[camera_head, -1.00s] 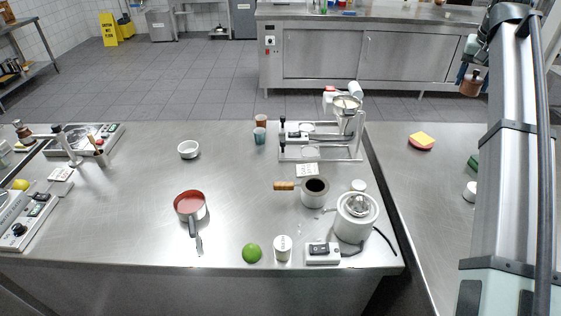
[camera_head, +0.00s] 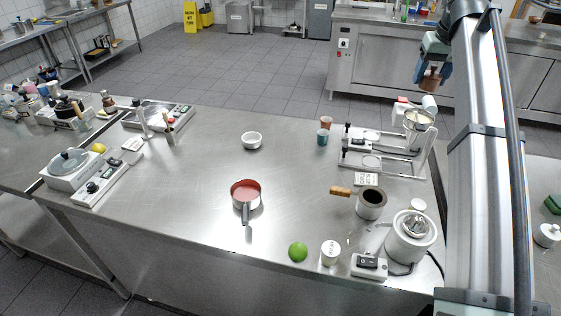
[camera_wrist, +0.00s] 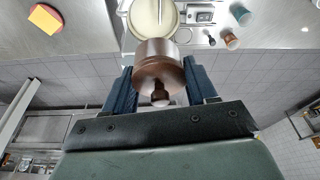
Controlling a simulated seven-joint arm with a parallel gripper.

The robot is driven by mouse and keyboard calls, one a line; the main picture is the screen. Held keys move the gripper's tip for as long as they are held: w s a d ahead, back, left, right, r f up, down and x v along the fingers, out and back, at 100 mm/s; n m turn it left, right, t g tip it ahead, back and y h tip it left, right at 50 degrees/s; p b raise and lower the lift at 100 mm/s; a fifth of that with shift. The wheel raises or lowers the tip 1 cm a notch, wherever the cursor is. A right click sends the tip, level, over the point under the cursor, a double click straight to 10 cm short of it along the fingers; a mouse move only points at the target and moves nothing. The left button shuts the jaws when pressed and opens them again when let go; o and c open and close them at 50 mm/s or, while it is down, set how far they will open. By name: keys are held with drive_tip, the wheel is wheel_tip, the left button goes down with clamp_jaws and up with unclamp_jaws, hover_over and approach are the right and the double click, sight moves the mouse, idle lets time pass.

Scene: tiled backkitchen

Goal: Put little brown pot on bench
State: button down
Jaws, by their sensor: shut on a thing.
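A little brown pot (camera_wrist: 158,66) with a knob is held between the blue fingers of my gripper (camera_wrist: 160,84) in the wrist view. In the head view the pot (camera_head: 431,80) hangs small below my gripper (camera_head: 428,68) at the upper right. It is in the air, clear of any surface. The steel bench (camera_head: 200,200) spreads across the middle of the head view, left of my arm. My arm hides part of the bench's right side and the gap beyond it.
The bench carries a red-lined saucepan (camera_head: 245,190), a white bowl (camera_head: 251,140), a lime (camera_head: 298,252), a handled pot (camera_head: 371,203), a juicer (camera_head: 411,237) and a steel stand (camera_head: 385,165). Bare steel lies left of the saucepan. Another counter (camera_head: 480,70) stands behind.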

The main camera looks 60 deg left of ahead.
drive_tip(key=s+a+n+g, duration=0.2)
drive_tip(key=s+a+n, duration=0.4)
drive_tip(key=s+a, duration=1.25)
approach(316, 156)
drive_tip(key=shift+n+y, duration=0.3)
drive_tip(key=shift+y, duration=0.1)
drive_tip(key=x, duration=0.6)
drive_tip(key=shift+s+d, duration=0.15)
drive_tip(key=shift+d, duration=0.15)
drive_tip(key=shift+f, duration=0.15)
drive_tip(key=shift+c, duration=1.7)
unclamp_jaws()
drive_tip(key=v, duration=1.2)
drive_tip(key=shift+s, duration=0.2)
